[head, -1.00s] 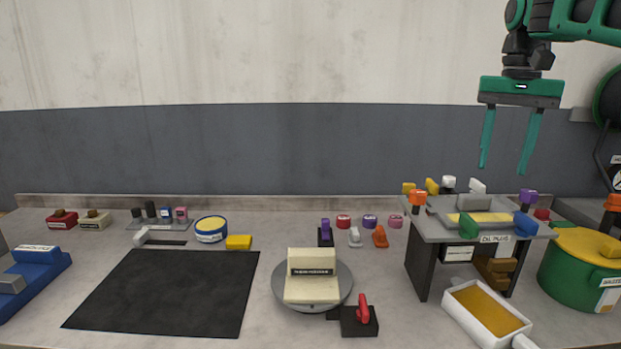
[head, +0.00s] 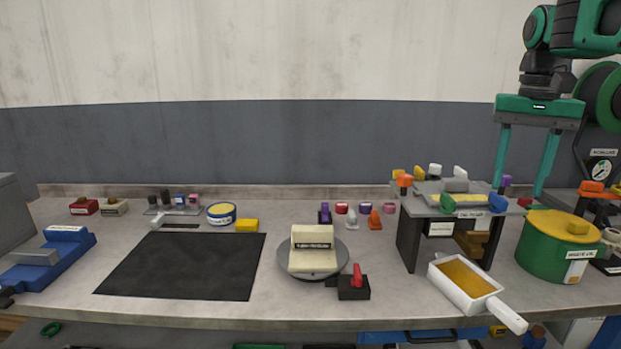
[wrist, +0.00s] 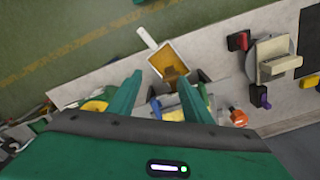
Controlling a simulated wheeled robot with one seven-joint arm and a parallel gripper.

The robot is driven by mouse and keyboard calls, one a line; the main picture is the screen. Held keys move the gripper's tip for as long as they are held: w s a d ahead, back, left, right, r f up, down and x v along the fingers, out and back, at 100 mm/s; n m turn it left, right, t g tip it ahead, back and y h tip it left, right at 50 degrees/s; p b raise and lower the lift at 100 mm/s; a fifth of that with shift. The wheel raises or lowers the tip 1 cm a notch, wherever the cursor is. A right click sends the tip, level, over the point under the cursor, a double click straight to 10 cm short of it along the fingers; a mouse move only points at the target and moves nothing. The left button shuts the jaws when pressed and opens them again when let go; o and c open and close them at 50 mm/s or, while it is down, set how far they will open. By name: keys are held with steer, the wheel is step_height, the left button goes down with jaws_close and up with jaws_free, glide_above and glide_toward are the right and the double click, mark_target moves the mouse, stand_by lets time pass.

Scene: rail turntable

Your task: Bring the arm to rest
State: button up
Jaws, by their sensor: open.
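My gripper (head: 522,190) hangs at the right of the head view with its green fingers pointing down, spread apart with nothing held between them. In the head view the fingers appear at the height of the small grey stand (head: 408,240) and the green pot (head: 552,250); how far apart in depth they are I cannot tell. In the wrist view my gripper (wrist: 158,92) is open, and the white pan (wrist: 170,62) with amber contents shows beyond the fingertips.
A turntable (head: 340,262) with a cream block (head: 312,248) stands mid-bench beside a red-handled lever (head: 356,280). A black mat (head: 185,265) and a blue device (head: 55,258) lie left. Several small coloured items line the back. The space above the left bench is clear.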

steer(key=s+d+f, duration=0.2)
steer(key=s+f, duration=2.1)
steer(key=s, duration=0.1)
steer(key=shift+s+f+m, duration=0.3)
steer(key=shift+s+f, duration=0.05)
steer(key=shift+s, duration=0.05)
